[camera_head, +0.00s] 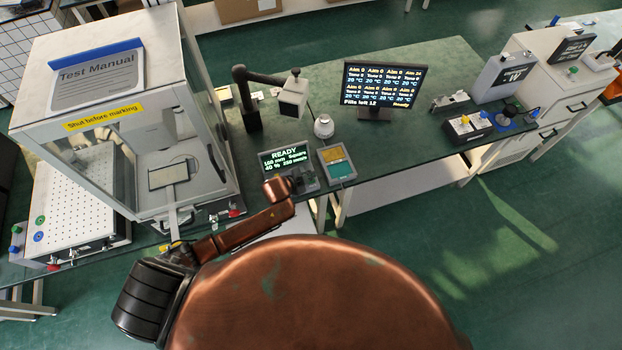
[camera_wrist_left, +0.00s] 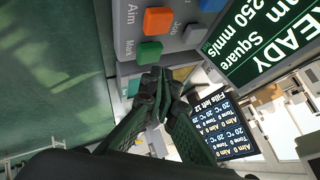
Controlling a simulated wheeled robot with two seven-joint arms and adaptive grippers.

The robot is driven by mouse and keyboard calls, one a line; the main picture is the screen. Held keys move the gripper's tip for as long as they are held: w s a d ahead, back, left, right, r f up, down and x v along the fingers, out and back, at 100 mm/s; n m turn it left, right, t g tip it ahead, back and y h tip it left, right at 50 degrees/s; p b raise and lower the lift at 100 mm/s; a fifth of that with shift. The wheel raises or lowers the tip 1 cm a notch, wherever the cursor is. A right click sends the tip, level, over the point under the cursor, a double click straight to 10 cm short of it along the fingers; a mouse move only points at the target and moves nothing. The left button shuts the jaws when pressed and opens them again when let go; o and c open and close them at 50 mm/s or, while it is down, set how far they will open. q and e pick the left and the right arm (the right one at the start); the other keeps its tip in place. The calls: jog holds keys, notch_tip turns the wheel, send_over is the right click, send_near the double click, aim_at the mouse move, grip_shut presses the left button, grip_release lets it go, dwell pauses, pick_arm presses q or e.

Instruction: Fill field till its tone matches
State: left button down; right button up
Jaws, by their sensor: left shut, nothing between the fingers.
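My left gripper (camera_head: 296,184) is at the control panel (camera_head: 304,182) on the bench front. In the left wrist view its dark fingers (camera_wrist_left: 156,84) are shut and empty, over the panel's edge near the green button (camera_wrist_left: 150,52). An orange button (camera_wrist_left: 158,20) sits beside it. The panel display (camera_head: 284,157) reads READY, Square, 40 %, 250 mm/s. The monitor (camera_head: 383,85) lists Aim, Tone and 20 °C for several fields, with "Fills left 12". A pale plate (camera_head: 168,175) lies in the enclosure (camera_head: 120,110) labelled "Shut before marking". My right gripper is out of view.
A box with an orange and green top (camera_head: 337,163) stands right of the panel. A black-armed stand (camera_head: 265,95) and a small white round item (camera_head: 323,126) are behind. More instruments stand at the bench's right end (camera_head: 470,125). The middle bench surface is largely clear.

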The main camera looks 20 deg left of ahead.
pick_arm(q)
jog(key=shift+f, duration=0.15)
dwell(0.3)
jog(key=shift+f, duration=0.3)
jog(key=shift+f, duration=0.45)
dwell(0.6)
dwell(0.4)
jog(key=shift+r+p, duration=0.85)
jog(key=shift+r, duration=0.1)
